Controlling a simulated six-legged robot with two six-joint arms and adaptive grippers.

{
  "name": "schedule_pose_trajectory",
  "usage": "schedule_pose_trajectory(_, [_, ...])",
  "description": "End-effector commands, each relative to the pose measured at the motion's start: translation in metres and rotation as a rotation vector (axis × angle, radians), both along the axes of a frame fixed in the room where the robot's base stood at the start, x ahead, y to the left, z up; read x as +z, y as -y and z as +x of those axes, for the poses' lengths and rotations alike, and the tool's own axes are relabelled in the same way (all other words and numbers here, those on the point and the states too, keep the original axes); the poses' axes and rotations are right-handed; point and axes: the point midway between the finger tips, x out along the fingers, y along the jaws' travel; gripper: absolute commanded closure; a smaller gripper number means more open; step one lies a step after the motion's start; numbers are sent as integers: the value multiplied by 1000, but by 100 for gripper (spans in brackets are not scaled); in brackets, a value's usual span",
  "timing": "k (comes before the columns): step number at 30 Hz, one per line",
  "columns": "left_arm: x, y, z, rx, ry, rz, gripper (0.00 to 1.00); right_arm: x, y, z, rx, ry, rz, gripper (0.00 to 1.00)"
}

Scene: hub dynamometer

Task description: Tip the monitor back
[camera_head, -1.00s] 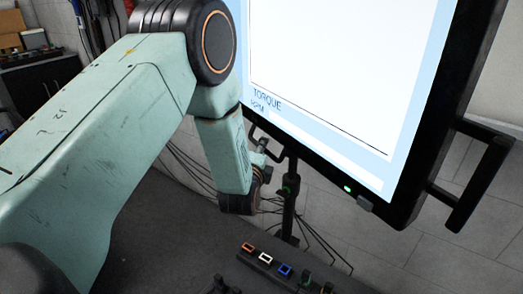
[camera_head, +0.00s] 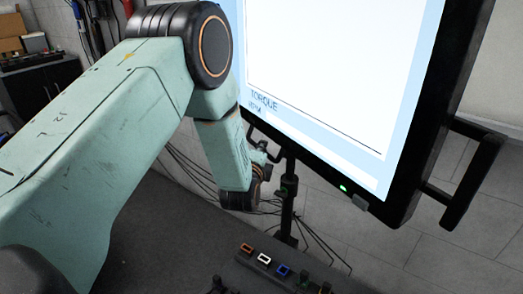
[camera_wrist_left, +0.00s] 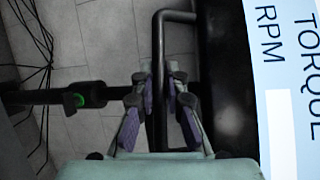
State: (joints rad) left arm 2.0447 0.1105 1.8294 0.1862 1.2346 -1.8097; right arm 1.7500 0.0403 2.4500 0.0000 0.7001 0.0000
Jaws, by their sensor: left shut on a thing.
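The monitor (camera_head: 330,70) is a large screen in a black frame, marked TORQUE and RPM, with a green light at its lower edge. It leans in the head view, on a black stand post (camera_head: 287,205). A black bar handle (camera_head: 460,185) sticks out on its right side. My left gripper (camera_head: 262,152) is at the handle on the other side. In the left wrist view, my left gripper (camera_wrist_left: 160,92) has its purple-padded fingers closed on either side of that handle's black bar (camera_wrist_left: 158,45). The fingertips are partly hidden in the head view. My right gripper is not in view.
A dark bench (camera_head: 180,240) lies below, with a row of coloured-framed switches (camera_head: 264,258) near its edge. Loose black cables hang behind the stand over grey floor tiles. A dark cabinet (camera_head: 45,85) stands at the far left.

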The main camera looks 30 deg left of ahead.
Motion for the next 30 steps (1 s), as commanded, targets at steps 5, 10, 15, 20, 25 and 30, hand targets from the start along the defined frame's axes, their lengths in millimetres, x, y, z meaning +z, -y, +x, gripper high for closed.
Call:
schedule_pose_trajectory(5, [1, -1, 0, 4, 2, -1, 100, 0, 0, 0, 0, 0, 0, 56])
schedule_pose_trajectory(10, [1, -2, 0, 6, 3, -1, 100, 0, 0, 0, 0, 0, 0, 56])
schedule_pose_trajectory(15, [2, -3, 0, 7, 2, 0, 100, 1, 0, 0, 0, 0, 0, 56])
schedule_pose_trajectory(20, [5, -8, -8, 11, -23, 12, 100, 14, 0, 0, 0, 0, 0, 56])
schedule_pose_trajectory(25, [9, -15, -20, 11, -64, 35, 100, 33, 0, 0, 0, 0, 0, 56])
schedule_pose_trajectory(30, [12, -21, -31, 13, -101, 57, 100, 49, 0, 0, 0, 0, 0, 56])
